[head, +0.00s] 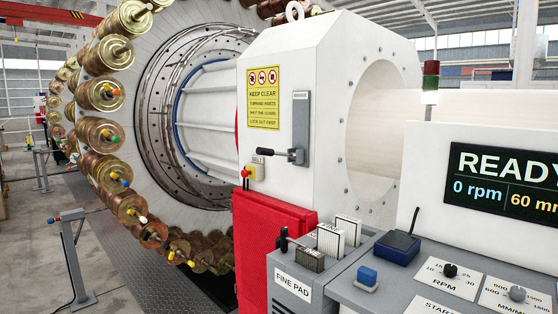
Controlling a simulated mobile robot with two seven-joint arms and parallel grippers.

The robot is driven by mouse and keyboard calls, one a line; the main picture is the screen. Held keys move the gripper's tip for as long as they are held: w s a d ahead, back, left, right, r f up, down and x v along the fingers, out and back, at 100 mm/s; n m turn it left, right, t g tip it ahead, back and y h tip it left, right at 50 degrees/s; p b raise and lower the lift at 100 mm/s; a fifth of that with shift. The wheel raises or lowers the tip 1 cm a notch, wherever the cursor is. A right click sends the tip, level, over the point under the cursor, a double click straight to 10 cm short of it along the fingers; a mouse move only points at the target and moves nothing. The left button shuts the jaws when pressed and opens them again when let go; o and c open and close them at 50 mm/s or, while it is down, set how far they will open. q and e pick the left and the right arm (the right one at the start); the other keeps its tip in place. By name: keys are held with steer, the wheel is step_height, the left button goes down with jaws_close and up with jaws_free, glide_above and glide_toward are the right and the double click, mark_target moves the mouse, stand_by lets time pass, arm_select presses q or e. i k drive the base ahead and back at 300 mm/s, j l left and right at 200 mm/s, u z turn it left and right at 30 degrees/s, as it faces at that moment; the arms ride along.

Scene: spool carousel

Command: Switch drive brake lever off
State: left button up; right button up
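A lever with a black grip (272,153) sticks out to the left from the lower end of a grey upright plate (300,118) on the white machine housing. It lies roughly level. The small label on the plate is too small to read, so I cannot confirm that this is the drive brake lever. Neither of my grippers shows in the head view.
A red and yellow button box (254,172) sits below the lever. A red guard (268,250), a grey FINE PAD holder (292,285) and a control desk (390,295) stand in front. The display (505,190) reads READY, 0 rpm. The spool carousel (105,92) is at left.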

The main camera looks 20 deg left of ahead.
mark_target(259, 151)
steer(key=i+j+z, duration=0.15)
steer(key=i+j, duration=0.15)
steer(key=i+j+z, duration=0.1)
steer(key=i+j, duration=0.2)
steer(key=i+j+z, duration=0.15)
steer(key=i+j, duration=0.15)
steer(key=i+j+z, duration=0.15)
steer(key=i+j, duration=0.15)
steer(key=j, duration=0.15)
steer(key=i+j+z, duration=0.15)
steer(key=j, duration=0.25)
steer(key=i+j+z, duration=0.1)
steer(key=i+j, duration=0.2)
steer(key=j, duration=0.15)
